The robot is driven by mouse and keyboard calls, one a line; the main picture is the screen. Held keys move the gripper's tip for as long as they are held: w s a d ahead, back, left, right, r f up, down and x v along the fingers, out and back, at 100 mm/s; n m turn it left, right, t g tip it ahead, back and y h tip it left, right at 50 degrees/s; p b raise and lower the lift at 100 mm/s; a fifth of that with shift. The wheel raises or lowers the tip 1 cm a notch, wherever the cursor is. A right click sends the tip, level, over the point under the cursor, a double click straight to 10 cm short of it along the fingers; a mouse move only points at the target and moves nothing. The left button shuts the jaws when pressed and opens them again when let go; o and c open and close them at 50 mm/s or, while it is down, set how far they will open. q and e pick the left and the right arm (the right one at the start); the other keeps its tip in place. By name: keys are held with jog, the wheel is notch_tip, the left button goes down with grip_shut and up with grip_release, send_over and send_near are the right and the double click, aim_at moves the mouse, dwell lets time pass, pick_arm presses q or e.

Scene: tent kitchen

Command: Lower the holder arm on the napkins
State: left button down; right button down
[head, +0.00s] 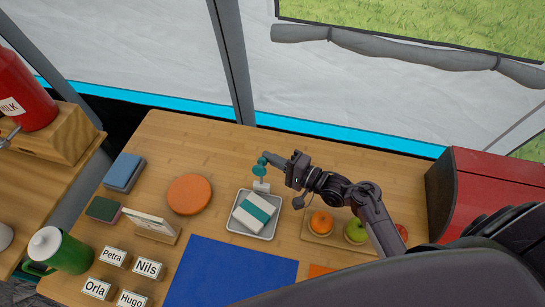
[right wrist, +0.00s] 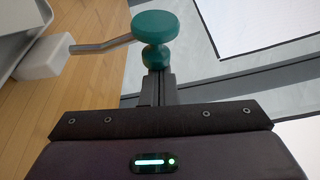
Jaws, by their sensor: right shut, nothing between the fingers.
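The napkin holder (head: 236,229) is a light grey tray on the wooden table. A stack of white napkins (head: 243,221) with a teal band lies in it. At its far edge is a white block (head: 261,187), also in the right wrist view (right wrist: 45,57). From the block the holder arm, a thin metal rod (right wrist: 105,45), runs to a teal knob (right wrist: 155,24). The arm stands raised, clear of the napkins. My right gripper (right wrist: 158,80) is shut and empty, its fingertips at the small teal ball under the knob; contact is unclear. My left gripper is not in view.
An orange disc (head: 189,194) and a framed card (head: 150,224) stand left of the tray. A board (head: 318,238) with fruit is to the right, beneath my right arm. A blue mat (head: 230,272) lies in front. A red box (head: 490,190) stands far right.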

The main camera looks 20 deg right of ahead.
aim_at(265, 173)
jog(key=n, duration=0.1)
jog(key=s+a+n, duration=0.1)
jog(key=s+n, duration=0.1)
jog(key=shift+s+a+r+n+t+y, duration=0.15)
jog(key=shift+a+r+n+t+y, duration=0.15)
jog(key=shift+y, duration=0.1)
jog(key=s+n, duration=0.1)
jog(key=s+a+n+y+b, duration=0.1)
jog(key=n, duration=0.1)
jog(key=shift+a+f+n, duration=0.1)
jog(key=shift+a+n, duration=0.1)
jog(key=shift+n, duration=0.1)
jog(key=shift+s+a+f+n+y, duration=0.2)
jog(key=shift+s+a+n, duration=0.1)
jog(key=shift+s+n, duration=0.2)
jog(key=shift+s+a+f+n+y, duration=0.1)
jog(key=shift+s+a+n+y, duration=0.2)
jog(key=shift+n, duration=0.3)
jog(key=shift+s, duration=0.15)
